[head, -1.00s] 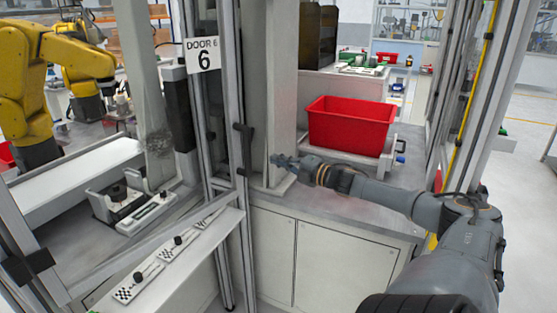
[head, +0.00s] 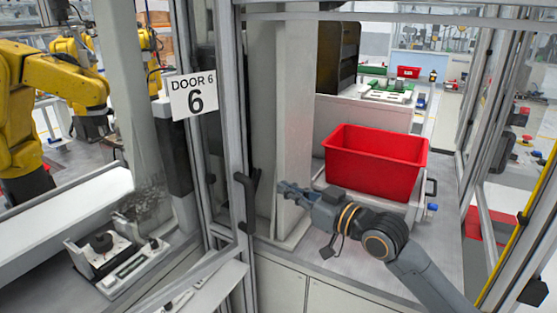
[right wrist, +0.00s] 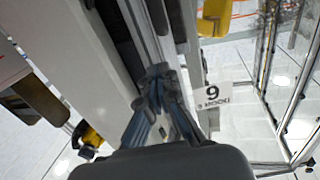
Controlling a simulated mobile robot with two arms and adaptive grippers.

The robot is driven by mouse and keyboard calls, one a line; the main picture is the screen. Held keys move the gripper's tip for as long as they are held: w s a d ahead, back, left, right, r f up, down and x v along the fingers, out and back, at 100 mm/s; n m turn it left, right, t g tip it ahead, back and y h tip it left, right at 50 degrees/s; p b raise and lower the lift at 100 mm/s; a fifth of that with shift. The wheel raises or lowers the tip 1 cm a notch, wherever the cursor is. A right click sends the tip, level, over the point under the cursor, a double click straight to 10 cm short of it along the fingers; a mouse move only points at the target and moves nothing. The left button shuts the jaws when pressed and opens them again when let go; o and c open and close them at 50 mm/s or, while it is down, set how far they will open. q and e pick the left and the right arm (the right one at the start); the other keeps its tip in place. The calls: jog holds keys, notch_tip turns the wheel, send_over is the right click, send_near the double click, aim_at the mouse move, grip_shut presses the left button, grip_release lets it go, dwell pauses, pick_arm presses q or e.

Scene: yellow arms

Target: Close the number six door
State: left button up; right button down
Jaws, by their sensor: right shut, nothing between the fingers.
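The white "DOOR 6" sign (head: 194,96) hangs on a grey metal frame left of centre in the head view. A black handle (head: 246,198) is on the upright profile just right of the sign. My right gripper (head: 283,188) is shut and empty, a short way right of the handle in the picture. I cannot tell whether it touches the door frame. In the right wrist view, the shut fingers (right wrist: 160,88) point along a metal profile, and the sign (right wrist: 212,95) shows upside down to their right. My left gripper is not in view.
A red bin (head: 372,165) stands on the counter behind my right arm. A yellow robot arm (head: 50,85) and a fixture (head: 115,255) are behind the frame at left. Metal uprights (head: 500,170) stand at right. A pale column (head: 295,130) is behind my gripper.

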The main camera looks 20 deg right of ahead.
jog(key=p, duration=0.2)
send_near(238, 166)
jog(key=p+x, duration=0.2)
jog(key=x, duration=0.4)
jog(key=shift+r+p, duration=0.15)
jog(key=shift+p, duration=0.15)
jog(key=shift+w+a, duration=0.15)
jog(key=shift+w, duration=0.05)
jog(key=shift+w+a, duration=0.1)
jog(key=shift+w, duration=0.15)
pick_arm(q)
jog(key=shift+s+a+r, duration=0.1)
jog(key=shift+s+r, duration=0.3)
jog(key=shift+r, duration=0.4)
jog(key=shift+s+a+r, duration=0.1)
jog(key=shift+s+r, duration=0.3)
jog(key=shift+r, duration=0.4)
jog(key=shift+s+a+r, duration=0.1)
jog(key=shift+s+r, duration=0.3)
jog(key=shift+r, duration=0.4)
